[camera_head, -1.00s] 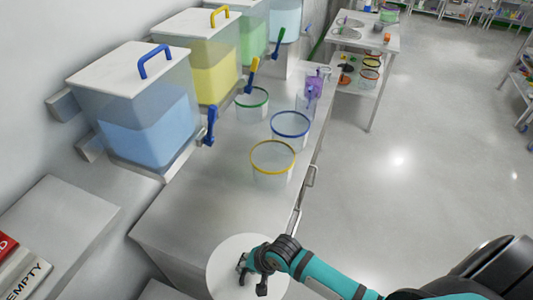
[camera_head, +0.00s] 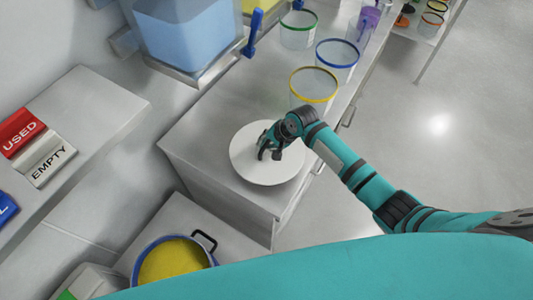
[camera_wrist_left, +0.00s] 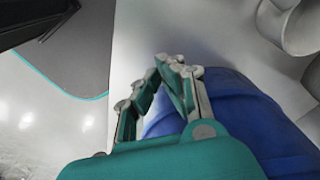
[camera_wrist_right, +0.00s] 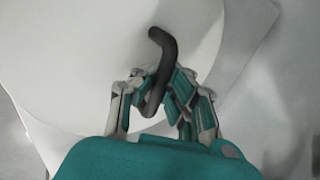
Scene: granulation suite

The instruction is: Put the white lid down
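The white lid (camera_head: 262,174) is a flat round disc with a black handle (camera_wrist_right: 160,68). In the head view it is over the near end of the steel counter (camera_head: 205,135), beside the yellow-rimmed bucket (camera_head: 313,86). I cannot tell whether it touches the counter. My right gripper (camera_head: 270,148) is at the middle of the lid. In the right wrist view its fingers (camera_wrist_right: 158,88) are closed around the handle. My left gripper (camera_wrist_left: 174,64) shows only in the left wrist view, its fingertips together with nothing visible between them, in front of something blue (camera_wrist_left: 235,115).
A blue-rimmed pot of yellow material (camera_head: 172,263) stands low at the front. Blue-rimmed (camera_head: 337,60) and green-rimmed (camera_head: 299,30) buckets stand farther along the counter. A tank of blue liquid (camera_head: 190,38) is at its back. "USED" (camera_head: 22,134) and "EMPTY" (camera_head: 47,158) signs lie on the left surface.

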